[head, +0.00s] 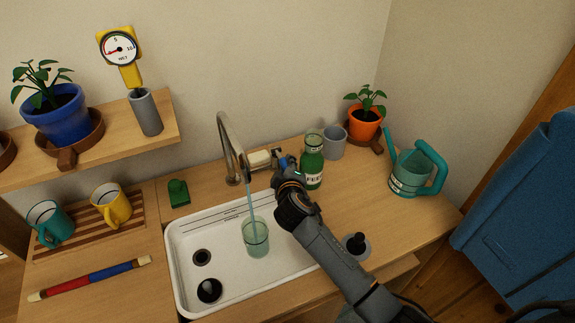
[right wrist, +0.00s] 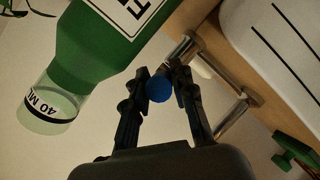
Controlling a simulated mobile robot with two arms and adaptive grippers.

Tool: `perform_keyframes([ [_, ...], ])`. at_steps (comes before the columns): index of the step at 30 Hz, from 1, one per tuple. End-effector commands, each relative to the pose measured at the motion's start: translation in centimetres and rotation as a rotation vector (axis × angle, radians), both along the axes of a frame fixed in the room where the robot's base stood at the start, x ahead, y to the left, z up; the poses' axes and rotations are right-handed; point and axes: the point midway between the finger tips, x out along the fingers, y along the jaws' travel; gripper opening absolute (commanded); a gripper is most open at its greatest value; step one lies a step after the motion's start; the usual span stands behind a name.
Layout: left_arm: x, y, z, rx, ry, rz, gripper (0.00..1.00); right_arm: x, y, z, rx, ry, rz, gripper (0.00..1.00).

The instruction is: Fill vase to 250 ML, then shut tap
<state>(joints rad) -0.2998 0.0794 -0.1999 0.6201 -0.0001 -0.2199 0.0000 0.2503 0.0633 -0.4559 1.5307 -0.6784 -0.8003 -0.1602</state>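The clear vase (head: 256,238) stands upright in the white sink, with pale water in it. A stream of water (head: 250,197) runs into it from the chrome tap (head: 229,150). The water level against any mark is too small to read. My right gripper (head: 284,168) is at the tap's handle behind the sink. In the right wrist view its fingers close on both sides of a blue knob (right wrist: 159,89) at the end of the chrome fitting. My left gripper is not in view.
A green labelled bottle (head: 312,165) stands close beside my right gripper, with a grey cup (head: 334,141) behind it. A teal watering can (head: 416,170) and a potted plant (head: 365,122) stand to the right. A green object (head: 178,192) lies left of the tap.

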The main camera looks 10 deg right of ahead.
Motion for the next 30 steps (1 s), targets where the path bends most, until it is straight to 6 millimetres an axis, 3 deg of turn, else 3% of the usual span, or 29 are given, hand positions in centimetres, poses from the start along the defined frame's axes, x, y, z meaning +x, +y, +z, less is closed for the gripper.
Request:
perform_keyframes([
  [1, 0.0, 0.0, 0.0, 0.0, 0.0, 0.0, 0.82, 0.0, 0.0, 0.0, 0.0, -0.001, 0.001, 0.38],
  [3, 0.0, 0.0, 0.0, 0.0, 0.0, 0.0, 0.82, 0.0, 0.0, 0.0, 0.0, -0.001, 0.001, 0.47],
  [14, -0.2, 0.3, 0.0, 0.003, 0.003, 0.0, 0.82, -0.5, 0.1, 0.1, 0.001, 0.0, 0.001, 0.47],
  [30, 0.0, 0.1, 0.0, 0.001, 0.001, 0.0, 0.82, -9.5, 1.6, 3.6, 0.001, 0.0, 0.001, 0.47],
])
